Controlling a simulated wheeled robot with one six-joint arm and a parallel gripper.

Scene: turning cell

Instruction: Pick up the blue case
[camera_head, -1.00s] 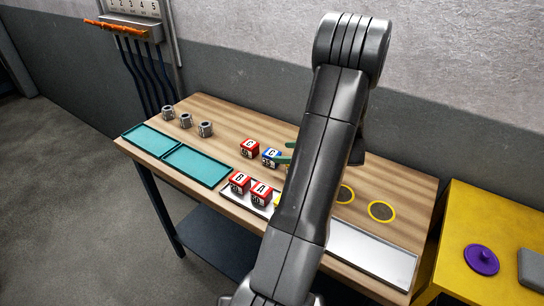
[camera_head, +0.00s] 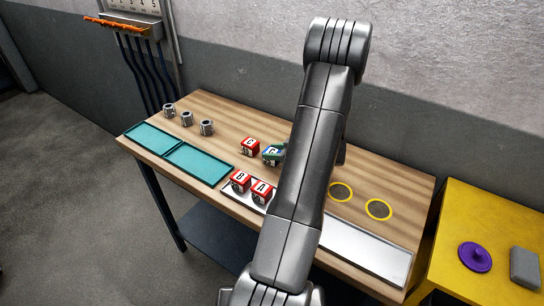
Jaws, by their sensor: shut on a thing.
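The blue case (camera_head: 268,158), with a white top lettered C, is at the middle of the wooden table, just right of a red case (camera_head: 250,146). My arm hides the gripper's body and the right side of the case. I cannot tell whether the case touches the table.
Red cases B (camera_head: 240,181) and A (camera_head: 262,193) stand in front, on a metal tray (camera_head: 365,249). Teal trays (camera_head: 197,163) and several grey metal parts (camera_head: 187,119) are at left. Two yellow rings (camera_head: 378,209) mark the right. A yellow table (camera_head: 455,205) stands beyond.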

